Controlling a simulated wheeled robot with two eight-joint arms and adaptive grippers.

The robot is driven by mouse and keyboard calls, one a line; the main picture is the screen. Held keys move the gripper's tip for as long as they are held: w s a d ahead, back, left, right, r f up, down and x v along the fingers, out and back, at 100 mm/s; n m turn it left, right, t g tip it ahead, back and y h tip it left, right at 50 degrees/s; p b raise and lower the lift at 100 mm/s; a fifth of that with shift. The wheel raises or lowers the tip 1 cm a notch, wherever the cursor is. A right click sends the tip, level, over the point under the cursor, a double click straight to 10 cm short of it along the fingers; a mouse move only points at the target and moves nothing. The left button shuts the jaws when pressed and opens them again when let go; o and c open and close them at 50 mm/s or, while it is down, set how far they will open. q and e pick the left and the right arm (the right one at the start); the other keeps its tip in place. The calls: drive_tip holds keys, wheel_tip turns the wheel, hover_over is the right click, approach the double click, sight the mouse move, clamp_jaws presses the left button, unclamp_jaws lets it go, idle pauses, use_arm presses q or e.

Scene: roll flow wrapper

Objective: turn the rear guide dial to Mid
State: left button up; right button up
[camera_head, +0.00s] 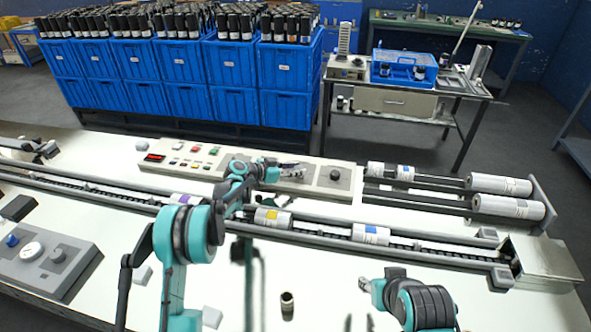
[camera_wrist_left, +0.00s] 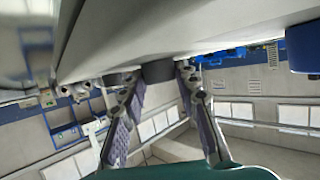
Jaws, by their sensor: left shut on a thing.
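A long pale control panel (camera_head: 222,168) stands behind the conveyor, with coloured buttons and a red display on its left part. My left gripper (camera_head: 293,170) is at the panel's right part, shut on a dark round dial (camera_wrist_left: 158,71). The wrist view shows this dial between the fingertips (camera_wrist_left: 160,78); in the head view the gripper hides it. A second dark dial (camera_head: 335,175) sits on a grey plate just to the right, apart from the gripper. Labels and pointer marks are too small to read.
Wrapped rolls (camera_head: 272,219) lie along the conveyor (camera_head: 320,238) in front of the panel. A small dark-topped jar (camera_head: 287,302) stands on the white table.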

use_arm(q)
drive_tip(key=shift+s+f, duration=0.1)
drive_tip(key=shift+f, duration=0.1)
drive_tip(key=o, duration=1.2)
drive_tip(key=shift+c, duration=0.2)
drive_tip(key=shift+r, duration=0.1)
drive_tip(key=v, duration=1.2)
